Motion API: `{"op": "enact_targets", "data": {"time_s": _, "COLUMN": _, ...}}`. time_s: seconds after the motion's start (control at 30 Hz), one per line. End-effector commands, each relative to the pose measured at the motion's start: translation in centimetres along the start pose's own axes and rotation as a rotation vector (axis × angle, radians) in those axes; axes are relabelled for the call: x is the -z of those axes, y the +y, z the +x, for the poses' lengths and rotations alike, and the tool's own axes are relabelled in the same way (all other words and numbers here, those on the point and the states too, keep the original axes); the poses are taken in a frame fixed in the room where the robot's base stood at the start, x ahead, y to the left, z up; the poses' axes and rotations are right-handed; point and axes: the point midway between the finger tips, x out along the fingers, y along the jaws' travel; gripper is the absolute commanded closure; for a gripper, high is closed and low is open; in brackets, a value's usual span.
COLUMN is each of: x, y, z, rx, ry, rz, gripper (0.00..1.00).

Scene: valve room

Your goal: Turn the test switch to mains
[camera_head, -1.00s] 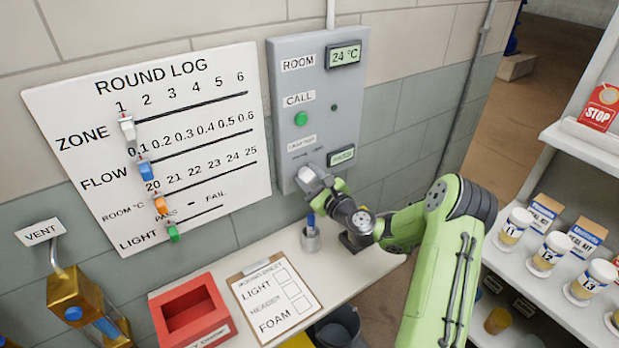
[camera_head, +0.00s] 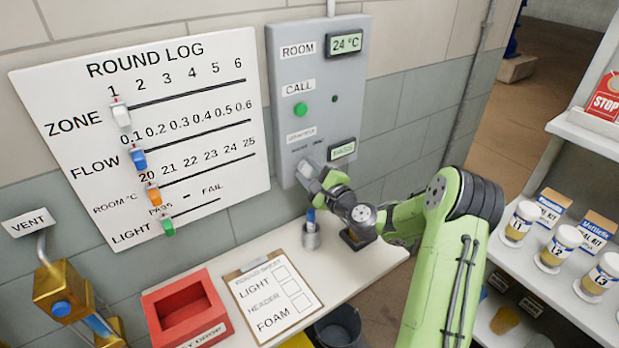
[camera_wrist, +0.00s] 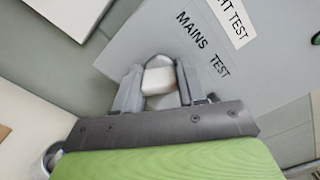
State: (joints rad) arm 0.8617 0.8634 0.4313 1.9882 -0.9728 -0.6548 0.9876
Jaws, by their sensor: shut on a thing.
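The test switch is a pale knob (camera_wrist: 158,82) low on the grey wall panel (camera_head: 352,80). My gripper (camera_head: 312,172) is at the panel's lower left. In the wrist view its two fingers (camera_wrist: 158,88) are shut on the knob, one on each side. The printed words MAINS (camera_wrist: 192,30) and TEST (camera_wrist: 220,65) stand above and to the right of the knob. The fingers hide part of the knob, and I cannot tell which word it points to. A small lit display (camera_head: 343,150) is right of the switch label; its text is too small to read surely.
The panel also carries a green call button (camera_head: 300,109) and a room display (camera_head: 346,43). Below are a cup (camera_head: 311,238), a clipboard (camera_head: 268,300) and a red box (camera_head: 188,312) on a shelf. The round log board (camera_head: 200,205) is left; shelves with jars (camera_head: 558,248) are right.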

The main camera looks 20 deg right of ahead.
Motion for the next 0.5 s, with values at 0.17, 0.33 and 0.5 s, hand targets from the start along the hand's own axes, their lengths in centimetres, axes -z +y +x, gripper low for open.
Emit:
{"op": "enact_targets", "data": {"time_s": 0.17, "x": 0.14, "y": 0.38, "z": 0.02, "rx": 0.000, "ry": -0.003, "rz": -0.169, "gripper": 0.90}}
{"op": "enact_targets", "data": {"time_s": 0.33, "x": 0.11, "y": 0.41, "z": 0.03, "rx": 0.001, "ry": -0.003, "rz": -0.314, "gripper": 0.90}}
{"op": "enact_targets", "data": {"time_s": 0.5, "x": 0.10, "y": 0.40, "z": 0.01, "rx": 0.000, "ry": -0.003, "rz": -0.433, "gripper": 0.90}}
